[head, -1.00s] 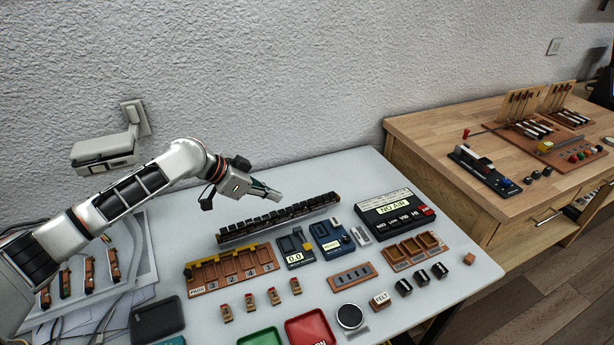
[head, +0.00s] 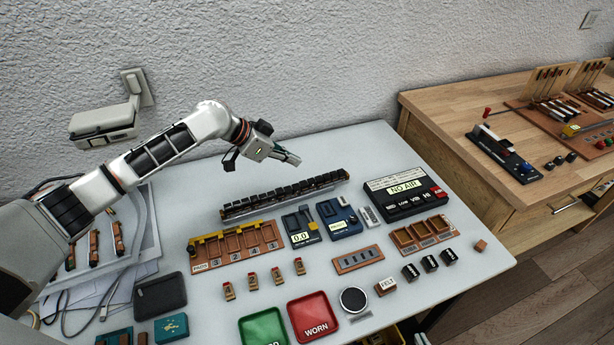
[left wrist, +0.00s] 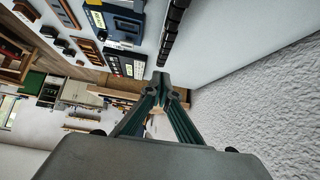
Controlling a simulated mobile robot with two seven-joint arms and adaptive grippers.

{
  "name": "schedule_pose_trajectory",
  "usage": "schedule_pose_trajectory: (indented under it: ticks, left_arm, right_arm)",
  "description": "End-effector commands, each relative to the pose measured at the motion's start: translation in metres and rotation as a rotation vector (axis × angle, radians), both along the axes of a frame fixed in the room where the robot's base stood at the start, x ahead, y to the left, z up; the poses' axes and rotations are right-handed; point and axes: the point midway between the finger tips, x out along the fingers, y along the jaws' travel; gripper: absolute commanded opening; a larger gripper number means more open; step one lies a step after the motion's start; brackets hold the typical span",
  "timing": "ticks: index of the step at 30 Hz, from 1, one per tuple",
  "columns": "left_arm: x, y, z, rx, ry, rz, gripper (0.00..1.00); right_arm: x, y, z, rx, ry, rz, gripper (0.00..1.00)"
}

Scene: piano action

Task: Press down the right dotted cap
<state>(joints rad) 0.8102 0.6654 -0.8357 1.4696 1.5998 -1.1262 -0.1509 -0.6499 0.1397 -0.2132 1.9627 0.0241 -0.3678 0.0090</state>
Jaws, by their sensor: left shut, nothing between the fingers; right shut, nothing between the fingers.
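Three small black caps with white marks stand in a slanting row at the right of the white table (head: 365,143). The rightmost black cap (head: 448,256) is nearest the table's right edge. The marks are too small to tell if they are dots. My left gripper (head: 297,161) is shut and empty, above the table behind the long row of dark keys (head: 285,194). It is far to the upper left of the caps and touches nothing. Its closed fingers also show in the left wrist view (left wrist: 161,76). My right gripper is not in view.
Behind the caps are a brown tray (head: 421,233) and a black "NO AIR" box (head: 405,191). Blue devices (head: 337,218), a numbered tray (head: 237,243) and a round black pad (head: 353,300) lie left of them.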

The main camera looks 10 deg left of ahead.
Motion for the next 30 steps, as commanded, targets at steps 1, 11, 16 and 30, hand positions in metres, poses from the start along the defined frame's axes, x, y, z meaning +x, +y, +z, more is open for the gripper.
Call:
schedule_pose_trajectory:
  ticks: [1, 11, 16, 30]
  left_arm:
    - [0.004, -0.008, -0.008, -0.003, 0.002, -0.001, 0.00]
    - [0.027, -0.036, -0.055, 0.001, 0.002, 0.001, 0.00]
    - [0.027, -0.036, -0.075, 0.000, 0.000, 0.000, 0.00]
    - [0.027, -0.035, -0.084, 0.000, -0.001, -0.001, 0.00]
  right_arm:
    - [0.001, 0.000, 0.001, 0.000, -0.003, 0.000, 0.00]
    - [0.002, 0.000, 0.000, 0.001, -0.006, 0.000, 0.00]
    - [0.001, -0.001, -0.002, -0.001, -0.001, 0.000, 0.00]
    - [0.000, -0.001, -0.004, -0.002, 0.001, -0.001, 0.00]
